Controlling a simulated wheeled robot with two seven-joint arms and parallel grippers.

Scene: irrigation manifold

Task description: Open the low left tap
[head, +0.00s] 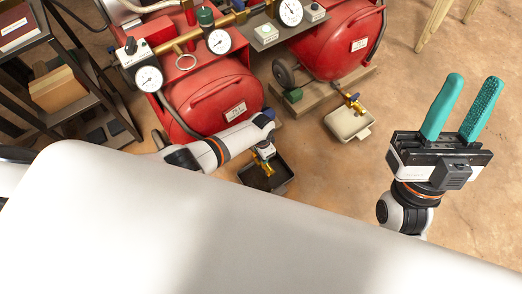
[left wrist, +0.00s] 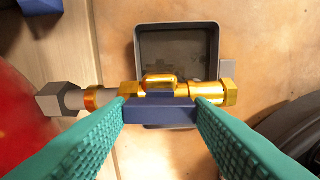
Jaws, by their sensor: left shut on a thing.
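In the left wrist view, the low left tap (left wrist: 208,95) is a brass valve on a horizontal pipe, with a dark blue handle (left wrist: 160,110). My left gripper (left wrist: 161,107) has its two teal fingers shut on the handle's ends. The handle appears to lie along the pipe. A dark grey tray (left wrist: 178,30) is below the tap. In the head view, my left wrist hides most of this tap; some brass (head: 266,151) shows above the dark tray (head: 287,181). My right gripper (head: 474,79) is open and empty at the right, its teal fingers apart.
A second low tap (head: 353,102) with a blue handle stands over a beige tray (head: 348,126). Red tanks (head: 212,95) and gauges (head: 149,79) are behind my left arm. A dark shelf (head: 70,110) is at the left. The floor between the beige tray and my right gripper is clear.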

